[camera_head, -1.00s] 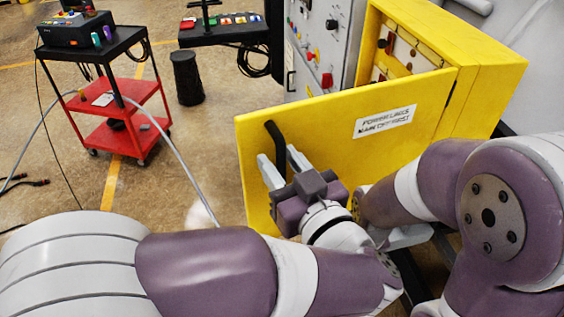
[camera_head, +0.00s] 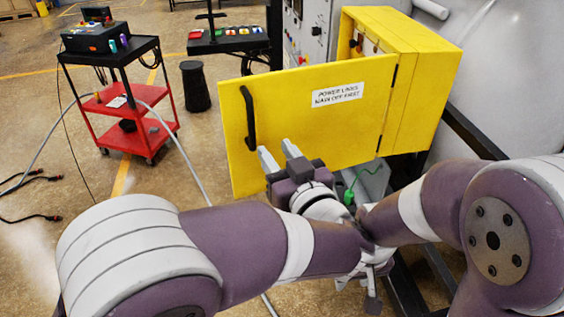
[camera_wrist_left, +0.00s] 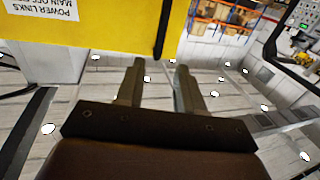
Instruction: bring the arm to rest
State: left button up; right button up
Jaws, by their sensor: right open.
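The yellow cabinet door (camera_head: 300,125) stands open, with a black bar handle (camera_head: 249,118) near its left edge and a white label (camera_head: 338,94). My left gripper (camera_head: 279,153) is in front of the lower part of the door, below and to the right of the handle. Its two fingers are apart with nothing between them, as the left wrist view (camera_wrist_left: 158,75) also shows. The fingers look clear of the handle. My right gripper (camera_head: 357,290) is low in the head view, partly hidden by my left arm, with its fingers apart.
The yellow cabinet box (camera_head: 425,85) is behind the door at the right. A red and black cart (camera_head: 125,105) with a control box stands at the left. A black stool (camera_head: 195,86) stands beyond the door. Cables lie on the left floor; much floor there is bare.

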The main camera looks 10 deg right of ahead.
pick_arm(q)
jog(key=shift+w+a+f, duration=0.15)
jog(key=shift+w+f, duration=0.05)
jog(key=shift+w, duration=0.3)
pick_arm(e)
jog(key=shift+w+a+f, duration=0.1)
jog(key=shift+w+f, duration=0.05)
jog(key=shift+w, duration=0.1)
